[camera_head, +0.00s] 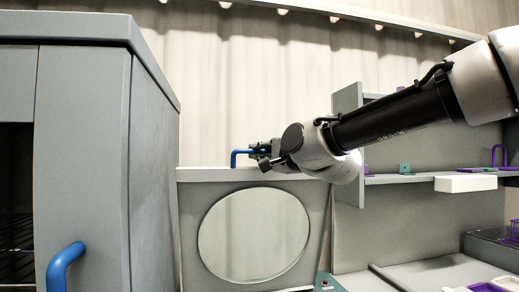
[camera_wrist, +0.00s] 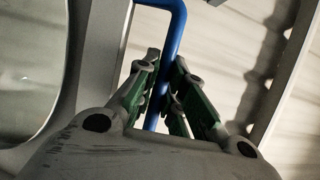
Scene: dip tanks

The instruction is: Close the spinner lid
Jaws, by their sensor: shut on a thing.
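The spinner lid (camera_head: 188,225) appears to be the grey panel with a large round pane, standing upright in the middle of the head view. Part of its pane (camera_wrist: 25,70) shows at the left of the wrist view. A blue bar handle (camera_head: 236,157) sits at the lid's top edge. My gripper (camera_head: 259,152) is at this handle, coming in from the right. In the wrist view, the green-padded fingers of my gripper (camera_wrist: 165,80) are shut on the blue handle (camera_wrist: 172,40), with the bar running between them. The spinner's body is mostly out of view.
A tall grey cabinet (camera_head: 85,150) with its own blue handle (camera_head: 62,268) stands close at the left. At the right, a shelf (camera_head: 420,179) carries small items, with a white box (camera_head: 465,183) at its front edge. Purple trays (camera_head: 485,287) lie at lower right.

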